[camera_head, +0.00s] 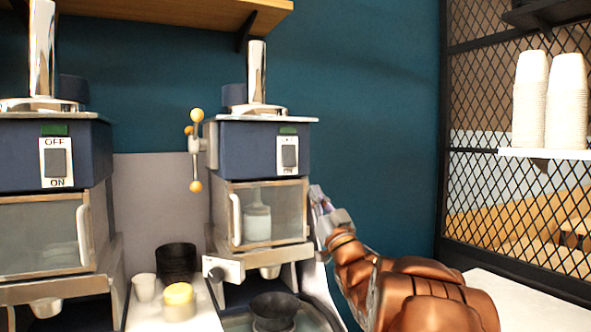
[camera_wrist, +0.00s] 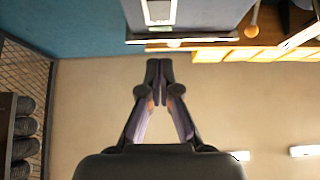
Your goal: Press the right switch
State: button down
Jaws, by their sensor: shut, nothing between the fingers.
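The right switch (camera_head: 289,153) is a dark rocker on a white plate, on the front of the right blue machine (camera_head: 235,140). In the wrist view a white switch plate (camera_wrist: 159,12) shows at the top edge, partly cut off. My gripper (camera_head: 316,192) is shut and empty, to the right of and below the switch, beside the machine's glass door. In the wrist view my gripper's fingertips (camera_wrist: 158,64) are together, apart from the plate.
A left machine (camera_head: 20,155) has its own ON/OFF switch (camera_head: 57,163). A lever with yellow knobs (camera_head: 197,150) is on the right machine's left side. Black bowls, cups and a yellow-topped jar (camera_head: 179,302) stand below.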

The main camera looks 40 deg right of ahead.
jog(key=p, duration=0.5)
send_near(291, 160)
notch_tip(291, 160, up, 4)
jog(key=w, duration=0.3)
jog(key=shift+w+d+f+p, duration=0.1)
jog(key=shift+w+d+p, duration=0.55)
jog(key=shift+w, duration=0.2)
jog(key=shift+d+f+b, duration=0.1)
jog(key=shift+b, duration=0.2)
